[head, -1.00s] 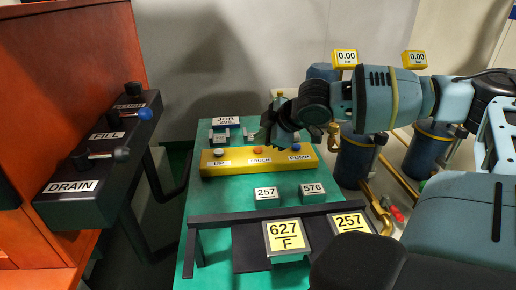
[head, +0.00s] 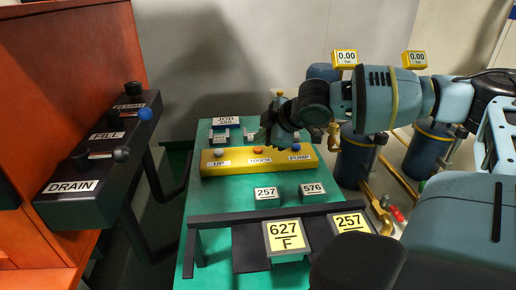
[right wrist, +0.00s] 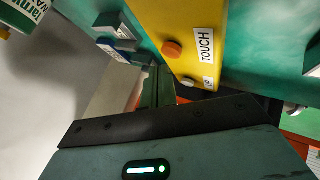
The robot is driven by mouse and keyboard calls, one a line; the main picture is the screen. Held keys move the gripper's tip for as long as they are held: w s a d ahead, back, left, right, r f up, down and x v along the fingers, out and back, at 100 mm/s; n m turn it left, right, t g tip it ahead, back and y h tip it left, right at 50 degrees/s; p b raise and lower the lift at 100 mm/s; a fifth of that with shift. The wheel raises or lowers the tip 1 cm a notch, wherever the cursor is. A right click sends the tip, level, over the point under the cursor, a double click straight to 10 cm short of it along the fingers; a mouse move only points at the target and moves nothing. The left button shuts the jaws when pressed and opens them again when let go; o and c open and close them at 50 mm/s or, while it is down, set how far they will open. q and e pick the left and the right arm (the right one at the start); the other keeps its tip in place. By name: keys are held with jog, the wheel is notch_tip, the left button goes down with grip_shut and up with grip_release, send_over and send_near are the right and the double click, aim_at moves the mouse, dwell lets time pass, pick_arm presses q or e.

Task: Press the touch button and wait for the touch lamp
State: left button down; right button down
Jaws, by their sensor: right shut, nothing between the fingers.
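The touch button (head: 258,152) is a round orange button in the middle of a yellow strip (head: 240,167) on the green table. In the right wrist view the orange button (right wrist: 172,49) sits beside its TOUCH label. My right gripper (head: 266,134) is shut and empty, just behind the touch button in the head view. In the right wrist view its fingertips (right wrist: 158,80) appear close to the button but apart from it; I cannot judge the height between them. I cannot make out a touch lamp in either view. My left gripper is not in view.
A white UP button (head: 219,153) and a PUMP button (head: 295,147) flank the touch button. A JOB sign (head: 226,121) stands behind the strip. Blocks marked 257 (head: 266,193) and 576 (head: 312,188) lie in front. A dark lever box (head: 100,150) stands left.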

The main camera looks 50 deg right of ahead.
aim_at(262, 150)
jog(key=shift+f, duration=0.1)
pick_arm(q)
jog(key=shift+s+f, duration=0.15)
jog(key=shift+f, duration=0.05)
pick_arm(e)
jog(key=shift+f, duration=0.35)
pick_arm(q)
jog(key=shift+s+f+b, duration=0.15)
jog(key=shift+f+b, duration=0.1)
jog(key=shift+b, duration=0.15)
pick_arm(e)
jog(key=shift+f, duration=0.45)
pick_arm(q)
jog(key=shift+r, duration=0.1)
pick_arm(e)
jog(key=shift+r, duration=0.1)
dwell(0.4)
pick_arm(q)
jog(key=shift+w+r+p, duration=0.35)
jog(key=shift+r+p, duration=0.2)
jog(key=shift+p, duration=0.05)
pick_arm(e)
jog(key=shift+r, duration=0.75)
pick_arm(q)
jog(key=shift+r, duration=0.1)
pick_arm(e)
jog(key=shift+r, duration=0.15)
